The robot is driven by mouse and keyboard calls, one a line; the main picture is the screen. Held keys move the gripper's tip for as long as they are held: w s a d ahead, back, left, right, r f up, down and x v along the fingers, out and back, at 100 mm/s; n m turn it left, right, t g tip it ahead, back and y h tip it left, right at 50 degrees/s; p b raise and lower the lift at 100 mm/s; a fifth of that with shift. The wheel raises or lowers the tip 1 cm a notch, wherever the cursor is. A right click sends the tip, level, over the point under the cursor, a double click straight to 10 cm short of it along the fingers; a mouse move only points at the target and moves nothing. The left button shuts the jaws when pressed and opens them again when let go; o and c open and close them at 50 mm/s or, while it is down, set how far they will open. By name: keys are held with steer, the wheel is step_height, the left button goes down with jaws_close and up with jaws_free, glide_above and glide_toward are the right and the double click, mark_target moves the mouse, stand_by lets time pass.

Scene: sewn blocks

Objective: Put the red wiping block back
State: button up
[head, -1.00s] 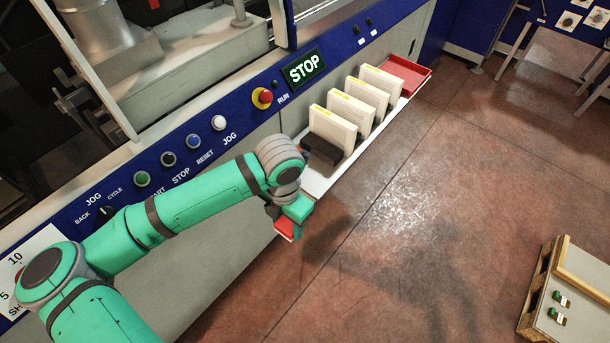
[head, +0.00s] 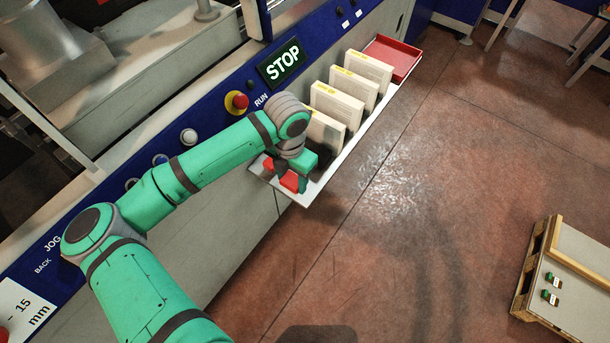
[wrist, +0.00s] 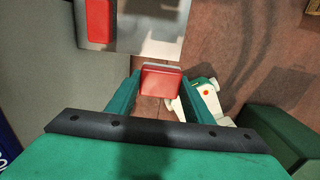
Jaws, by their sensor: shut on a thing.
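The red wiping block (wrist: 162,81) is held between the two green fingers of my gripper (wrist: 161,98) in the wrist view. In the head view, my gripper (head: 291,177) is low at the near end of the pale shelf (head: 312,190), with the red block (head: 289,183) under it. A second red piece (wrist: 100,20) lies on the shelf's metal surface in the wrist view, apart from the held block. In the wrist view, floor shows around the held block, just past the shelf edge. Whether the block touches the shelf cannot be told.
Several cream-coloured upright blocks (head: 329,106) stand in a row along the shelf behind my gripper. A red tray (head: 395,57) sits at the far end. The blue machine panel (head: 213,112) borders the shelf on the left. Open floor (head: 420,190) lies to the right.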

steer(key=w+d+f, duration=0.1)
steer(key=w+f, duration=0.1)
steer(key=w+d+f, duration=0.1)
steer(key=w+f, duration=0.1)
steer(key=w+d+f, duration=0.1)
steer(key=w+f, duration=0.1)
steer(key=f, duration=0.1)
steer(key=shift+w, duration=0.15)
steer(key=shift+w+f, duration=0.15)
steer(key=shift+f, duration=1.4)
steer(key=shift+f, duration=0.1)
steer(key=o, duration=1)
